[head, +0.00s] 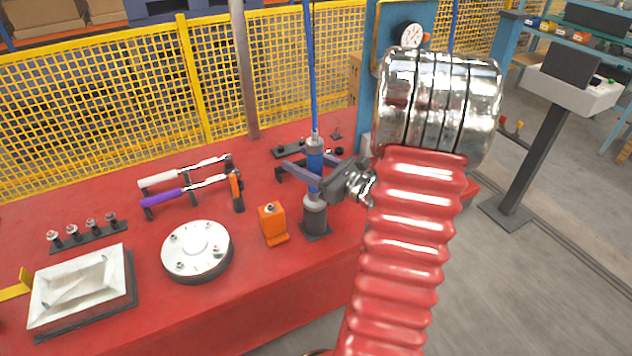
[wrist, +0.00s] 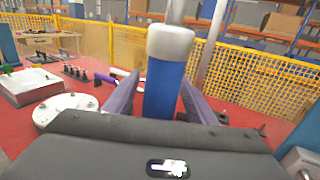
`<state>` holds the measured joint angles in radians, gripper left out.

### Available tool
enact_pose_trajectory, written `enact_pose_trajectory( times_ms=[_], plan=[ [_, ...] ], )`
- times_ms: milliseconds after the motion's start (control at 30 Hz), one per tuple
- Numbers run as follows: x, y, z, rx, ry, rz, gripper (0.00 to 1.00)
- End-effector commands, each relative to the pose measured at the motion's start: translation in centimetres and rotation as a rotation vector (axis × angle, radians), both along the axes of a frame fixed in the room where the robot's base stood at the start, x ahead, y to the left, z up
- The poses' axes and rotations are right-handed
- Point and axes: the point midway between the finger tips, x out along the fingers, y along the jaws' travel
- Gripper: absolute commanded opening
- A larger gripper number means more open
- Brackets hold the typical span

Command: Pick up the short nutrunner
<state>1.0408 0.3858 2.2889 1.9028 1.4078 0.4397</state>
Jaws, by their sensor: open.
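The short nutrunner (head: 315,157) appears to be the blue upright cylinder with a grey top, standing in a dark grey holder (head: 316,222) on the red bench. A blue hose (head: 310,75) rises from its top. My gripper (head: 303,173) is open, with one finger on each side of the blue body. In the wrist view the nutrunner (wrist: 166,85) stands between the two purple-grey fingers of my gripper (wrist: 160,98). A small gap seems to show on its left; contact on the right cannot be told. Its lower end is hidden there by the gripper body.
An orange block (head: 272,222) stands just left of the holder. A round silver flange (head: 196,248), white and purple-handled wrenches (head: 185,180) and a tray (head: 82,285) lie further left on the red bench (head: 290,275). A yellow mesh fence (head: 90,105) is behind.

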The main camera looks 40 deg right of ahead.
Motion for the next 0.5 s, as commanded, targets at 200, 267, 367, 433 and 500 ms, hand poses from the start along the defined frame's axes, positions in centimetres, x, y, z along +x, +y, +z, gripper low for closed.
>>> enact_pose_trajectory(
  times_ms=[200,267,367,433,500],
  plan=[
    [-0.02,0.02,0.0,0.0,0.0,0.001,0.51],
    [-0.02,0.02,0.0,0.0,0.0,0.001,0.51],
    [-0.02,0.02,0.0,0.0,0.0,0.001,0.51],
    [-0.01,0.03,0.01,0.0,0.0,0.001,0.46],
    [-0.01,0.03,0.0,0.0,0.0,0.001,0.41]
  ],
)
